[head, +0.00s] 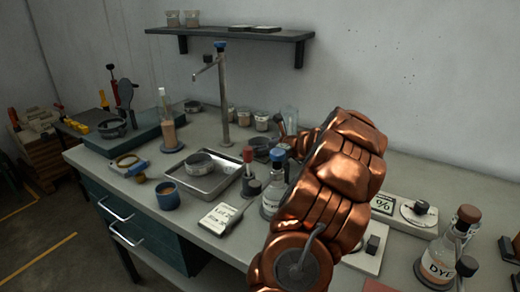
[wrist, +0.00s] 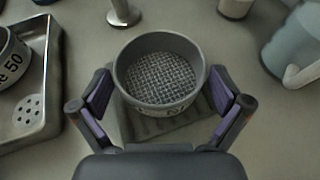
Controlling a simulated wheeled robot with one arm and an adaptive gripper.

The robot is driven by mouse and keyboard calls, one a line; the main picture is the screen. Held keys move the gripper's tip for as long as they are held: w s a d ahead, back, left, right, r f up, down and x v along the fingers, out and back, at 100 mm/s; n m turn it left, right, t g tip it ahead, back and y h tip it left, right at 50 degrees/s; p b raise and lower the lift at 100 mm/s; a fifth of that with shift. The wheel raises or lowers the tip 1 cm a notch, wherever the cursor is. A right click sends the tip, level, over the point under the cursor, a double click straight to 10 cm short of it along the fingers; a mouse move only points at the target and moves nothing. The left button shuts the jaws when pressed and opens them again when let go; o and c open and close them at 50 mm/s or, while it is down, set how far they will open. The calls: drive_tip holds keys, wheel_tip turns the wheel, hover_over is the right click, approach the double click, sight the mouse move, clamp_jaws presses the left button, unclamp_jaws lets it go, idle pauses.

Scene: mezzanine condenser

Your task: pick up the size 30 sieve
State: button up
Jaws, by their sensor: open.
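A round grey sieve (wrist: 160,72) with a wire mesh floor stands upright on a dark ribbed pad (wrist: 165,127) in the wrist view. Lettering on its near wall is only partly visible, and I cannot read a size. My gripper (wrist: 160,90) is open, with one purple-padded finger on each side of this sieve; I cannot tell whether they touch it. In the head view the dark sieve (head: 262,143) shows beside my copper arm, which hides most of my gripper. Another sieve (wrist: 10,60), its label ending in "50", sits in the metal tray (wrist: 48,95) at left.
In the head view, a blue-capped bottle (head: 271,195) and a red-topped item (head: 248,165) stand near my arm. A metal stand (head: 222,100) rises behind the tray. A bluish jug (wrist: 295,45) is at right in the wrist view. Bare bench lies below the jug.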

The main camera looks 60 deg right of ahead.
drive_tip(key=c, duration=1)
